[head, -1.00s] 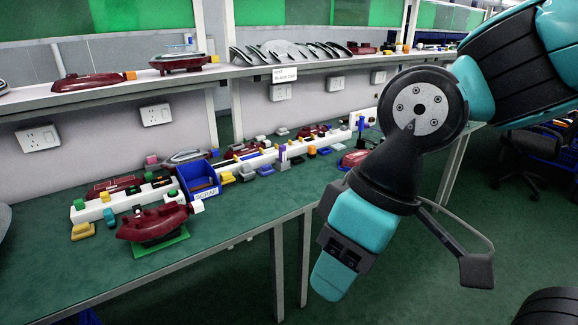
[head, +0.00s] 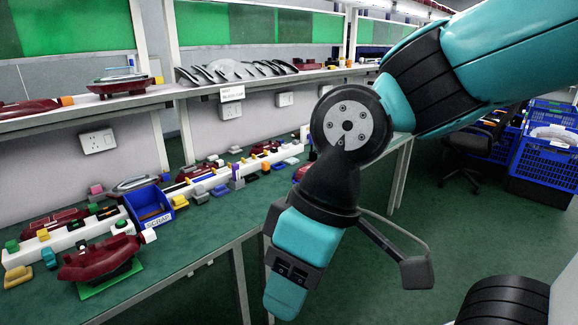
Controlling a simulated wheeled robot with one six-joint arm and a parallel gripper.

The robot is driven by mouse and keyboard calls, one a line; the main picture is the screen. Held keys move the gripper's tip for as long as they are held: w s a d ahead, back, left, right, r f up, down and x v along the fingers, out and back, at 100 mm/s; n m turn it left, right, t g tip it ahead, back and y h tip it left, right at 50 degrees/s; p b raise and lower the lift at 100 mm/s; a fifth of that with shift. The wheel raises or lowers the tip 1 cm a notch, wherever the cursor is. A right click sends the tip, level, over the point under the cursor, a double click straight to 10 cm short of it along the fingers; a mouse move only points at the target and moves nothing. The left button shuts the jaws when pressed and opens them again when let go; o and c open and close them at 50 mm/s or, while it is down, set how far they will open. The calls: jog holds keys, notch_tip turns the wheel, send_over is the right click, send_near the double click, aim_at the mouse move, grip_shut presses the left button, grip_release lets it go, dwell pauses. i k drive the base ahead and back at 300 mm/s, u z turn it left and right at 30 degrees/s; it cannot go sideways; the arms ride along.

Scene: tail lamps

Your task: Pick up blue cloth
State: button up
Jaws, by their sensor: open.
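I cannot make out a blue cloth for certain. Small blue pieces lie among the parts on the green bench, one near the middle (head: 220,190) and a flat one farther back (head: 291,161); they are too small to identify. My gripper (head: 288,285) hangs at the end of my teal and black arm, in front of the bench's front edge and over the floor. It is open, with nothing seen in it. My arm hides part of the bench's far end.
A blue bin (head: 150,204) with a label stands on the bench, beside white racks of coloured parts. A dark red lamp (head: 100,258) sits on a green pad at the near left. A shelf (head: 60,122) runs above. Blue crates (head: 545,165) and a chair stand at right. Floor between is clear.

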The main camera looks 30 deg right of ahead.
aim_at(222, 190)
jog(key=z, duration=0.3)
jog(key=i, duration=1.45)
jog(key=u, duration=0.45)
jog(key=i, duration=0.5)
jog(key=u, duration=0.3)
